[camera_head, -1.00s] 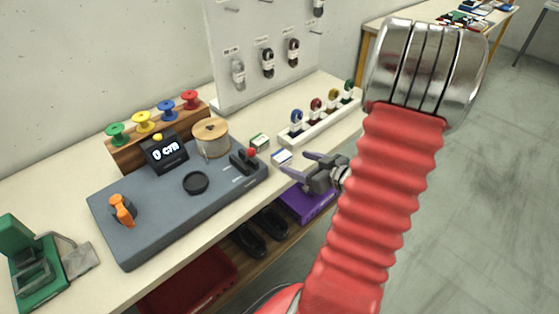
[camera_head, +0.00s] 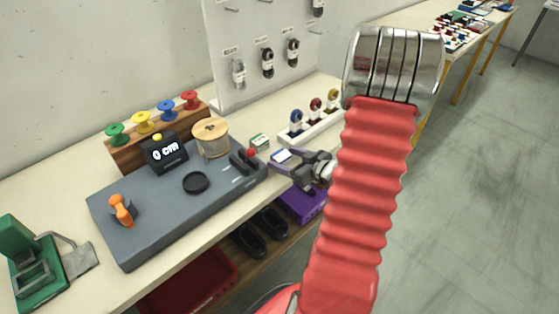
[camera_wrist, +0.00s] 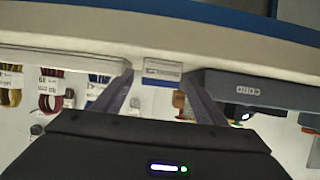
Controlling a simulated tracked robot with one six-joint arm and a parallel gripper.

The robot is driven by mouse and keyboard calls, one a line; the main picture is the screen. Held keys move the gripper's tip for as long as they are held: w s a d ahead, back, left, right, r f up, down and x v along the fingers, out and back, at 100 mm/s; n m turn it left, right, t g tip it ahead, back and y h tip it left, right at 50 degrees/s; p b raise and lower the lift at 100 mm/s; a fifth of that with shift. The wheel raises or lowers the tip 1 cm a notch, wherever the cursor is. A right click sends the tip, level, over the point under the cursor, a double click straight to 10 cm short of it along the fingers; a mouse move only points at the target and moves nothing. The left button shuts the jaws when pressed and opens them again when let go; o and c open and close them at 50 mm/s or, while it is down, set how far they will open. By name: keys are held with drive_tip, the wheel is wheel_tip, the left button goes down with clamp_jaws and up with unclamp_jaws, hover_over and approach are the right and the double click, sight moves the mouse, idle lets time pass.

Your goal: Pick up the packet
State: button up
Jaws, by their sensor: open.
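A small white and blue packet (camera_head: 282,156) lies on the table just right of the grey machine base. In the wrist view the packet (camera_wrist: 162,75) shows between my two fingertips, with a gap on each side. My gripper (camera_head: 277,163) is open, with its dark fingers low over the table, reaching left around the packet. The wrist view also shows my gripper (camera_wrist: 159,80) with fingers apart and nothing clamped. I cannot tell the exact height of the fingers. A second small packet, green and white (camera_head: 260,142), lies farther back.
A pegboard (camera_head: 262,45) stands at the back. Black shoes (camera_head: 250,240) and a purple box (camera_head: 304,204) are below the table.

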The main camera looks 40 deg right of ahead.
sight(282, 155)
drive_tip(key=shift+x, duration=1.25)
drive_tip(key=shift+c, duration=0.5)
drive_tip(key=c, duration=1.1)
drive_tip(key=shift+r, duration=4.95)
drive_tip(key=shift+s, duration=0.1)
